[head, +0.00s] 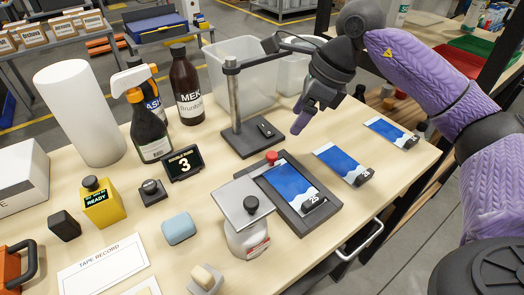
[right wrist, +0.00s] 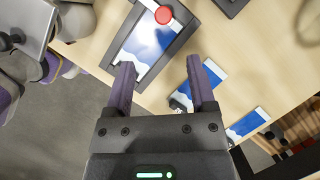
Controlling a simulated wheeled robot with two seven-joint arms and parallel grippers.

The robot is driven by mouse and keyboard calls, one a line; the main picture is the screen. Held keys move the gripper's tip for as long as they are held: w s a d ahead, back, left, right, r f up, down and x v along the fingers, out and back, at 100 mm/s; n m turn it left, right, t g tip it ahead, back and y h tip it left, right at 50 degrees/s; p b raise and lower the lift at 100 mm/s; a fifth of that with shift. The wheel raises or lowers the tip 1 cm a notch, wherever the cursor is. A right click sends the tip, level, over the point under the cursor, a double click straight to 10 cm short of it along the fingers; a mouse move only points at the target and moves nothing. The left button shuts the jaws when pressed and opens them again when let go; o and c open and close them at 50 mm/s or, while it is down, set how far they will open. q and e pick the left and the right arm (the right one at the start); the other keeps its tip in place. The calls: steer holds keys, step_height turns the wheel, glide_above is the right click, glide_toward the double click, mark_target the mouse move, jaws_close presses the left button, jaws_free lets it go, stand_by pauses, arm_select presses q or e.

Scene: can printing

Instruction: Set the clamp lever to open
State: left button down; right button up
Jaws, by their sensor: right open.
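A dark grey print fixture (head: 325,222) lies on the table with a blue and white can label (head: 288,186) in it. A red knob (head: 271,157), probably the clamp lever's, stands at the fixture's far edge. In the right wrist view the red knob (right wrist: 164,15) sits by a pale bar across the label's end; I cannot tell the lever's setting. My right gripper (head: 304,117) is open and empty, above the table beyond and to the right of the knob. In the right wrist view its spread fingers (right wrist: 160,66) point toward the fixture. My left gripper is not in view.
A black post stand (head: 240,140) is just beyond the fixture. Two more labels (head: 343,166) (head: 391,133) lie to its right. Bottles, a small "3" display (head: 183,163) and a yellow block crowd the left.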

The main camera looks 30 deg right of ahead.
mark_target(272, 154)
steer(key=b+x, duration=0.3)
steer(key=x, duration=0.8)
steer(key=shift+w+d+f, duration=0.1)
steer(key=shift+w+d, duration=0.05)
steer(key=shift+w, duration=0.05)
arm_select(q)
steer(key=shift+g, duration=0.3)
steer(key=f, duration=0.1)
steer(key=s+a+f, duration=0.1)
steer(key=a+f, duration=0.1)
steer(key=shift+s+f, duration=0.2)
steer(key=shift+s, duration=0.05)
arm_select(e)
jaws_close()
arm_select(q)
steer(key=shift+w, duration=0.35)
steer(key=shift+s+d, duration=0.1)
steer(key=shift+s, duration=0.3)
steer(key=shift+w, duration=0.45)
